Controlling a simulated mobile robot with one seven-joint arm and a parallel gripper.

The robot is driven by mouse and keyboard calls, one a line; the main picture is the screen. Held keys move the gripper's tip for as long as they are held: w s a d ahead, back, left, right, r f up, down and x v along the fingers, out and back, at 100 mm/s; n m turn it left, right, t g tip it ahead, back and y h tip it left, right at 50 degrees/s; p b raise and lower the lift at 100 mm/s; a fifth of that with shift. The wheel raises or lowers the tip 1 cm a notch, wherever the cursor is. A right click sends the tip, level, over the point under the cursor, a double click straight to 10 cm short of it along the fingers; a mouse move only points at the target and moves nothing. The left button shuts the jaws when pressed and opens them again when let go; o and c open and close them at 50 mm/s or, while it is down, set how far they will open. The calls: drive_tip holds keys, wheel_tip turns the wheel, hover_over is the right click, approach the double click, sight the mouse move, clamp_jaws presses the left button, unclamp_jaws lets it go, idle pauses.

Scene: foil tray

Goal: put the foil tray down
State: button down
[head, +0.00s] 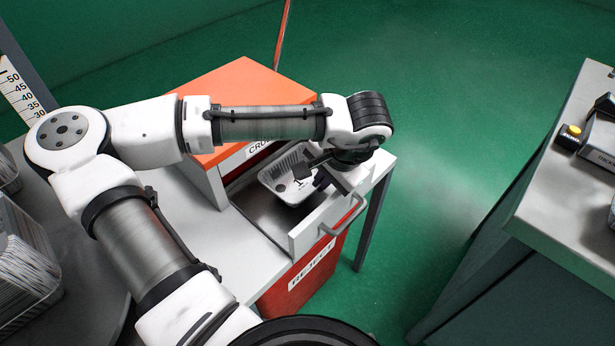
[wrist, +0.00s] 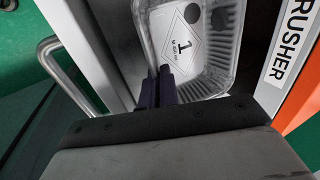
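The foil tray (head: 272,181) is a shallow silver tray with ribbed walls, a printed diamond label and dark round spots on its floor. It is in or just over the open drawer (head: 262,208) of the crusher; I cannot tell whether it touches the drawer floor. My gripper (head: 314,171) is at the tray's side nearest the drawer front. In the wrist view my gripper (wrist: 161,86) has its dark fingers close together on the rim of the tray (wrist: 208,52). The tray's near part is hidden behind the gripper.
The drawer has a white front with a bar handle (head: 345,218). The orange-topped crusher (head: 232,88) stands behind it, and a red reject bin (head: 312,275) is below. Stacked trays (head: 22,262) are at left. A separate grey bench (head: 575,195) stands at right.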

sight(302, 185)
drive_tip(key=shift+f, duration=0.25)
drive_tip(key=w+a, duration=0.2)
drive_tip(key=a, duration=0.1)
drive_tip(key=shift+w+f, duration=0.4)
drive_tip(key=shift+d+f, duration=0.1)
drive_tip(key=shift+f, duration=0.1)
drive_tip(key=shift+f, duration=0.2)
drive_tip(key=c, duration=1.7)
unclamp_jaws()
drive_tip(key=shift+r, duration=0.2)
drive_tip(key=p+v, duration=0.1)
drive_tip(key=v, duration=1.1)
drive_tip(key=shift+p, duration=0.3)
